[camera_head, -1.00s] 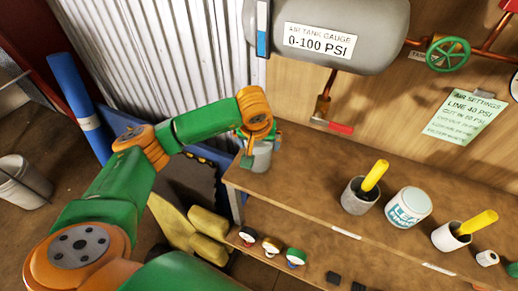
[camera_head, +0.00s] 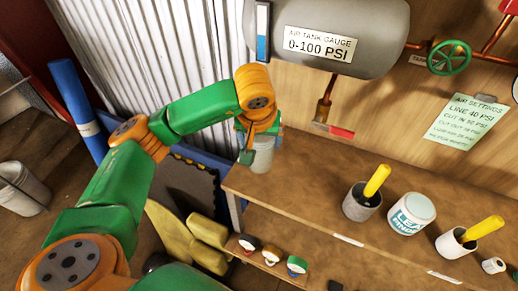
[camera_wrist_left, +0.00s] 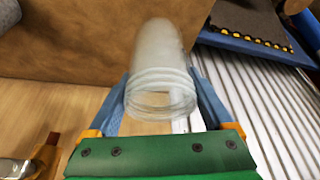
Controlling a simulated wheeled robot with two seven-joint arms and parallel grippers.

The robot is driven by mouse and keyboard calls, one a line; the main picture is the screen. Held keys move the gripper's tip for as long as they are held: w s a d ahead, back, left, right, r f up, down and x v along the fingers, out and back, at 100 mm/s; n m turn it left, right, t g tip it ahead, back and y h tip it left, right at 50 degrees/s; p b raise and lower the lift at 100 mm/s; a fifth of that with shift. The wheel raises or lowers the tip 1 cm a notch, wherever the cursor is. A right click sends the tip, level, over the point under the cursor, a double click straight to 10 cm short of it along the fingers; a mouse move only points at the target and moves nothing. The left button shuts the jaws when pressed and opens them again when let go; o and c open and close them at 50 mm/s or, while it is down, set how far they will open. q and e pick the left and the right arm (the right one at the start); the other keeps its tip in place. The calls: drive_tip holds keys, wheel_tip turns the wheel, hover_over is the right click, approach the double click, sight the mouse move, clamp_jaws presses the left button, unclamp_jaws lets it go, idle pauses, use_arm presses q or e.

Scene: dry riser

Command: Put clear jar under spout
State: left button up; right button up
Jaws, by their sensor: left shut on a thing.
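The clear jar (camera_head: 263,156) is at the left end of the wooden bench, held by my left gripper (camera_head: 250,150). In the left wrist view the jar (camera_wrist_left: 158,65) sits between the two blue fingers of the left gripper (camera_wrist_left: 160,100), with its ribbed neck toward the palm. I cannot tell whether its base touches the bench. The spout (camera_head: 323,113), a copper pipe with a red-handled valve (camera_head: 341,132), hangs below the grey tank (camera_head: 340,30), to the right of the jar. My right gripper is not in view.
On the bench (camera_head: 300,180) stand a grey cup with a yellow handle (camera_head: 362,200), a white labelled can (camera_head: 410,213) and another cup with a yellow handle (camera_head: 458,243). The bench below the spout is clear. Small coloured knobs (camera_head: 271,256) line the lower shelf.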

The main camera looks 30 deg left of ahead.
sight(264, 146)
use_arm(q)
drive_tip(key=s+d+r, duration=0.1)
drive_tip(key=s+r, duration=0.1)
drive_tip(key=r, duration=0.1)
drive_tip(key=s+d+r, duration=0.1)
drive_tip(key=shift+s+d+r, duration=0.25)
drive_tip(key=shift+s+d, duration=0.05)
drive_tip(key=shift+d, duration=0.05)
drive_tip(key=s+d+r, duration=0.2)
drive_tip(key=s+d, duration=0.2)
drive_tip(key=s, duration=0.1)
drive_tip(key=shift+s+r, duration=0.25)
drive_tip(key=shift+s+a+r, duration=0.1)
drive_tip(key=shift+s+r, duration=0.1)
drive_tip(key=shift+s, duration=0.05)
drive_tip(key=s+a, duration=0.2)
drive_tip(key=shift+s+r+m, duration=0.15)
drive_tip(key=shift+s+m, duration=0.15)
drive_tip(key=shift+m, duration=0.1)
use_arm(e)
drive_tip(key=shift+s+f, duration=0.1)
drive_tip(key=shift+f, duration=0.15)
use_arm(q)
drive_tip(key=shift+w+d, duration=0.1)
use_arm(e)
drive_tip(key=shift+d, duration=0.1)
